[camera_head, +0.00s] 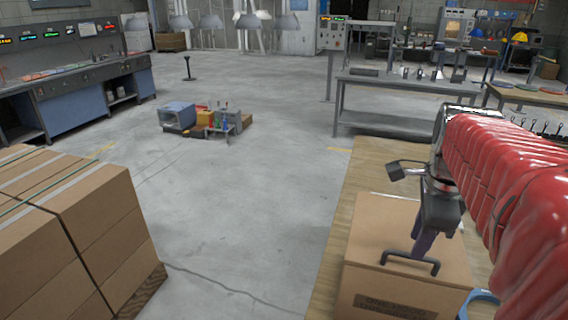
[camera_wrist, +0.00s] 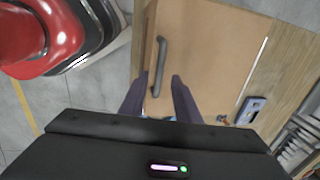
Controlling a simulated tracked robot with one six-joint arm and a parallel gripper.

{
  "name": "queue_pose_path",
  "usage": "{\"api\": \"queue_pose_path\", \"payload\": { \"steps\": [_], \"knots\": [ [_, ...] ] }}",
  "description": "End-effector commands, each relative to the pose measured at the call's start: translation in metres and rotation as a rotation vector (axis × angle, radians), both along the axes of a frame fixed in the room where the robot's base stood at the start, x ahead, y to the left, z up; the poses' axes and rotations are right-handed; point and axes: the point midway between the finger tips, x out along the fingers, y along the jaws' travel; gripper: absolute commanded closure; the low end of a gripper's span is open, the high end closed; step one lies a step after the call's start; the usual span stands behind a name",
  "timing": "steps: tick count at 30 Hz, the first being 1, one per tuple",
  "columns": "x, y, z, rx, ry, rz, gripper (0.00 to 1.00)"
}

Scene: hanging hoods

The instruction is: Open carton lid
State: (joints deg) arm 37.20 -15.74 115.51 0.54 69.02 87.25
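A closed brown cardboard carton (camera_head: 400,240) stands on a wooden table at the lower right, with dark print on its front. Its top also fills the middle of the wrist view (camera_wrist: 215,50). A dark grey bar handle (camera_head: 410,262) lies along the front edge of the lid; it shows as a slanted bar in the wrist view (camera_wrist: 160,65). My gripper (camera_wrist: 160,82) is over the lid close to the handle. Its two dark fingers are apart with a clear gap, and nothing is visibly held. Whether the fingers touch the handle is unclear.
The wooden table (camera_head: 345,185) has a bare strip left of the carton. A blue curved item (camera_head: 481,297) lies right of the carton. Stacked boxes (camera_head: 70,220) stand at lower left. The grey floor (camera_head: 240,190) between is open, with assorted items (camera_head: 205,118) further back.

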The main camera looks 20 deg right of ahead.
Motion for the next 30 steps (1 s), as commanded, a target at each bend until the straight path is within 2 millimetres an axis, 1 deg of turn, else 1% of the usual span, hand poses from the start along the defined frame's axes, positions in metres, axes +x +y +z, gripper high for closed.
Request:
{"api": "queue_pose_path", "payload": {
  "steps": [1, 3, 7, 12, 19, 30],
  "knots": [
    [0.001, 0.0, -0.008, 0.002, 0.002, 0.0, 0.71],
    [0.002, -0.001, -0.017, 0.001, 0.002, 0.0, 0.71],
    [0.005, -0.003, -0.029, 0.001, 0.002, 0.0, 0.71],
    [0.006, -0.004, -0.035, 0.0, 0.0, 0.0, 0.71],
    [0.006, -0.004, -0.035, 0.0, 0.0, 0.0, 0.72],
    [0.006, -0.004, -0.034, -0.001, -0.001, 0.0, 0.97]
  ]
}}
